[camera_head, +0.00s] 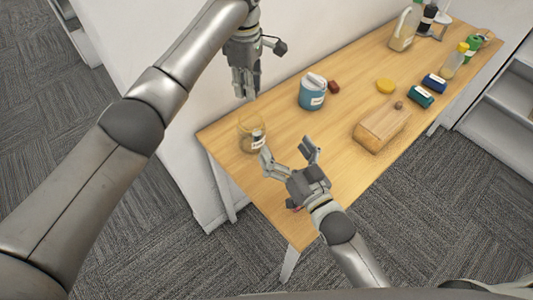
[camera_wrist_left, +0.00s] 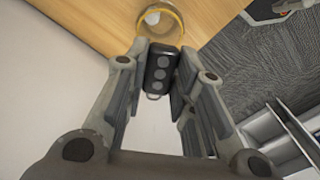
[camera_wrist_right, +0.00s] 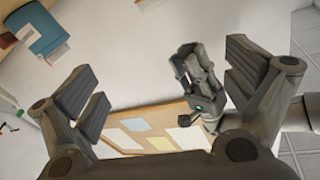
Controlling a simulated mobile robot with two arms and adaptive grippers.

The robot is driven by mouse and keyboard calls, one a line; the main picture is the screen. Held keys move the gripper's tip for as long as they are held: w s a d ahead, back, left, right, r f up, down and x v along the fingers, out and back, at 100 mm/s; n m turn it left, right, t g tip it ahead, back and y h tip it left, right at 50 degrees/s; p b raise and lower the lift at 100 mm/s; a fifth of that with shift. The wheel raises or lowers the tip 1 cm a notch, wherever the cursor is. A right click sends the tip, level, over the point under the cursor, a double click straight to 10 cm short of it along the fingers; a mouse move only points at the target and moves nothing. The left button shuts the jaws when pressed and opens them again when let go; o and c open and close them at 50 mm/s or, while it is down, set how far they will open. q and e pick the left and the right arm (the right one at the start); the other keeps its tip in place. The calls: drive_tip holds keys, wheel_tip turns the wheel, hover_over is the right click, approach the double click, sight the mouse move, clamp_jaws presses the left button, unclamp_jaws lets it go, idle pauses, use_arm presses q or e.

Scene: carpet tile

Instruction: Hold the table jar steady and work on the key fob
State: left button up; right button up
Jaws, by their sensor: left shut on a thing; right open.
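The table jar (camera_head: 246,145) is a clear glass jar with a white label, standing upright at the left end of the wooden table. In the left wrist view its round yellowish rim (camera_wrist_left: 176,14) shows beyond my fingers. My left gripper (camera_head: 246,92) points down above the jar, apart from it. It is shut on the black key fob (camera_wrist_left: 160,72), which has several grey buttons and a small metal ring. The fob is hard to make out in the head view. My right gripper (camera_head: 288,150) is open and empty just right of the jar, its left finger close to the glass.
A wall backs the table.

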sight(251, 132)
use_arm(q)
drive_tip(key=shift+d, duration=0.1)
use_arm(e)
drive_tip(key=w+a+f+g+h, duration=0.1)
drive_tip(key=f, duration=0.1)
drive_tip(key=w+a+f+n+g, duration=0.1)
drive_tip(key=f+g, duration=0.1)
drive_tip(key=a+f+n+g+h, duration=0.1)
drive_tip(key=a+f, duration=0.1)
drive_tip(key=shift+w+a+h, duration=0.1)
drive_tip(key=shift+w+h, duration=0.2)
drive_tip(key=shift+w, duration=0.1)
drive_tip(key=shift+g, duration=0.3)
drive_tip(key=shift+x, duration=6)
